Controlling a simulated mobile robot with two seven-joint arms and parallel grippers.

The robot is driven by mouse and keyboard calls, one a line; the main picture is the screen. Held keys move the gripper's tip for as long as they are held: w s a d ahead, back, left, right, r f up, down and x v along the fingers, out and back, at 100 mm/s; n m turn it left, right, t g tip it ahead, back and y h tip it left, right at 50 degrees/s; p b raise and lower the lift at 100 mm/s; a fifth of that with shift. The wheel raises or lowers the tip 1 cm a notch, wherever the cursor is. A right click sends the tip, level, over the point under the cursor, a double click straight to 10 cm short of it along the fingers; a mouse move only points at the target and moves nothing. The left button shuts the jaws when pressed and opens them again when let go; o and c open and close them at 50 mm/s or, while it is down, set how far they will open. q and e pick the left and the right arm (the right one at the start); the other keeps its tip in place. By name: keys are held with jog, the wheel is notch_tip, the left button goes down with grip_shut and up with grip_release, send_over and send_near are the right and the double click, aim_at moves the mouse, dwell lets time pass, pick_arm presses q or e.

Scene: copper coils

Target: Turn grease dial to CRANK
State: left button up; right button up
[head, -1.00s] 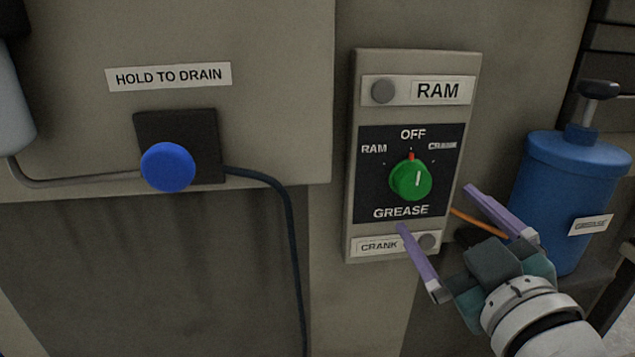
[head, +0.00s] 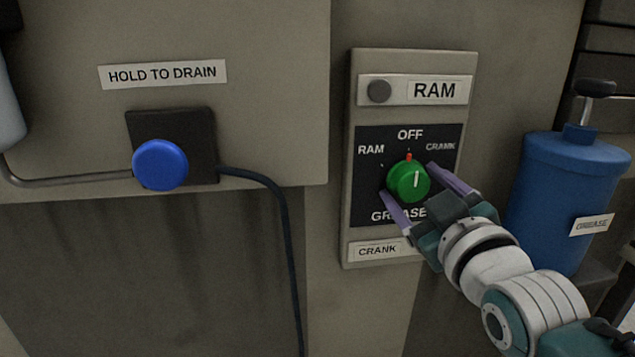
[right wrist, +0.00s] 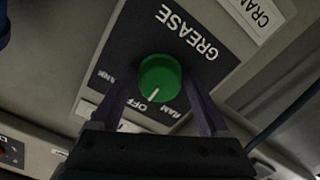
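The grease dial is a green round knob (head: 408,182) on a black panel (head: 372,204) marked OFF, RAM and CRANK. Its white line points up toward OFF, where a small red mark sits. My right gripper (head: 409,180) is open, with one purple finger at the knob's lower left and the other at its upper right. In the right wrist view the knob (right wrist: 160,77) sits between the two fingers (right wrist: 157,88); gaps show beside it, and I cannot tell whether either finger touches. My left gripper is not in view.
The RAM plate (head: 435,91) is above the dial and the CRANK plate (head: 378,251) below. A blue grease canister (head: 560,190) stands at the right. A blue button (head: 160,165) under a HOLD TO DRAIN label is at the left, with a cable (head: 285,215) hanging from it.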

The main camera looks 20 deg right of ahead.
jog(key=c, duration=0.9)
jog(key=shift+c, duration=0.2)
jog(key=shift+m, duration=0.4)
jog(key=shift+m+p, duration=0.7)
jog(key=shift+m, duration=0.3)
jog(key=m+p, duration=0.1)
jog(key=m, duration=0.1)
jog(key=shift+m, duration=0.3)
jog(key=m, duration=0.3)
jog(key=shift+a+m+p, duration=0.1)
jog(key=shift+m+p, duration=0.2)
jog(key=shift+p, duration=0.05)
jog(key=shift+m, duration=1.4)
